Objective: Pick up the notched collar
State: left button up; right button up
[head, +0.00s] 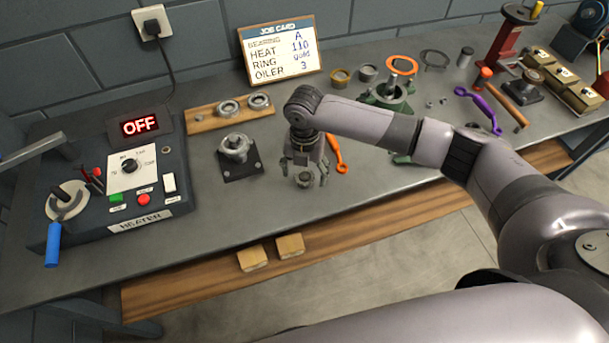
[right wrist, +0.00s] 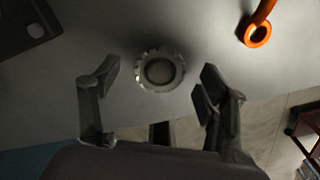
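The notched collar (right wrist: 160,70) is a small metal ring with notches around its rim. It sits on the grey bench near the front edge, and it also shows in the head view (head: 304,180). My right gripper (head: 305,171) points down over it. In the right wrist view the two fingers of the right gripper (right wrist: 161,80) are spread wide, one on each side of the collar, with clear gaps to it. Nothing is held. My left gripper does not show.
An orange spanner (head: 338,155) lies just right of the gripper. A bearing housing on a dark plate (head: 240,172) stands to the left, with the heater box (head: 120,195) beyond. A wooden board with rings (head: 230,110) lies behind. The bench front edge is close.

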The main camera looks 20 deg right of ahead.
jog(key=c, duration=1)
